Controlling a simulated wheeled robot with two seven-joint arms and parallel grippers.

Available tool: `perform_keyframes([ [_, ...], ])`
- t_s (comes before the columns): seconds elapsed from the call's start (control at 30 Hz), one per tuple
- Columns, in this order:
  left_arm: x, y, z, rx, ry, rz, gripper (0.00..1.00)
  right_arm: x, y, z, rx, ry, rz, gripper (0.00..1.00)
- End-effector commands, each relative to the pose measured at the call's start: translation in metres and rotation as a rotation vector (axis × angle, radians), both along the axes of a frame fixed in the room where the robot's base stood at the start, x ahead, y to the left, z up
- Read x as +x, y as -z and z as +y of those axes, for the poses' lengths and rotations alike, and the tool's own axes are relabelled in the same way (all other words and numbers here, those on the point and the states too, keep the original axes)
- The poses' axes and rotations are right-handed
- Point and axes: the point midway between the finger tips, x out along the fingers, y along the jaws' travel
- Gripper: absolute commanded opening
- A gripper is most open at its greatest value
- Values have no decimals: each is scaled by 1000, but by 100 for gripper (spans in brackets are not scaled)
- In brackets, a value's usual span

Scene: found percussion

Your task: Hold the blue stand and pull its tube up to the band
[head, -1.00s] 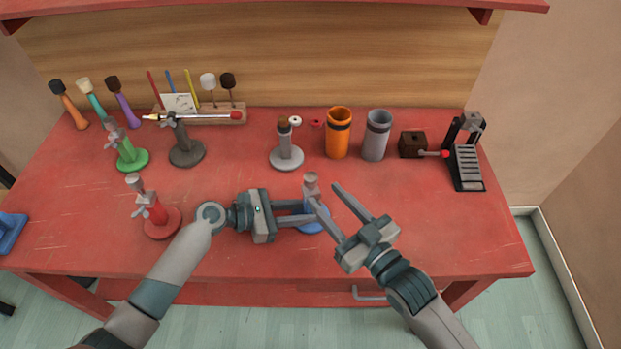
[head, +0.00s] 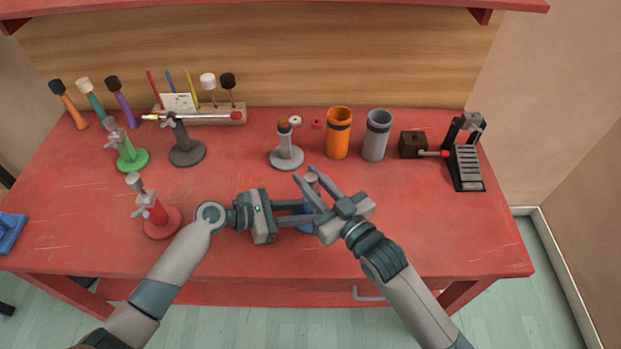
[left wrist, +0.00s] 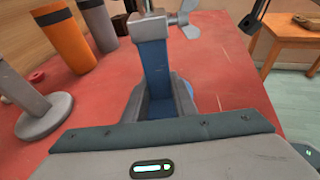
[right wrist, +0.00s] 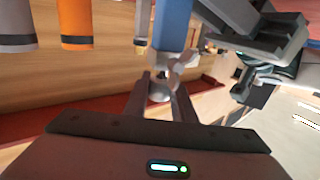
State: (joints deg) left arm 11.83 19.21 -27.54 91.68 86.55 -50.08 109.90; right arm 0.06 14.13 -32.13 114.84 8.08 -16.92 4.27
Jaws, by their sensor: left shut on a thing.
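The blue stand (head: 305,227) stands near the front middle of the red bench, largely hidden by my grippers. In the left wrist view its blue post (left wrist: 155,70) rises to a grey collar (left wrist: 150,27) with a wing screw (left wrist: 190,14). My left gripper (head: 308,213) is shut on the post from the left. The grey tube (head: 312,179) sticks up from the collar. My right gripper (head: 309,177) is open, its fingers on either side of the tube. The right wrist view shows the tube's end (right wrist: 159,92) between the fingers. I cannot make out a band on the tube.
A red stand (head: 160,222) is to the left. A grey stand (head: 287,158), an orange cup (head: 338,140) and a grey cup (head: 375,142) stand behind. A black metal device (head: 466,165) is at the right. The bench's front right is clear.

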Motion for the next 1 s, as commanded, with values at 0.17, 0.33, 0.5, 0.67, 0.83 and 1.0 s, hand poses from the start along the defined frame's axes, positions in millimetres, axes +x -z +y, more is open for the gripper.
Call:
perform_keyframes([
  [0.17,-1,2,0,2,1,2,12,0,0,0,0,0,0,0],
  [0.33,-1,2,0,2,1,2,12,0,-16,0,1,0,-4,0],
  [0.5,-1,2,0,3,0,2,12,0,-29,0,1,0,-1,0],
  [0.67,-1,2,0,3,0,2,12,0,-28,0,1,0,-1,0],
  [0.83,0,2,1,3,0,2,12,0,-28,0,1,0,-1,42],
  [1.0,0,2,1,3,0,2,12,0,-28,0,0,0,0,42],
])
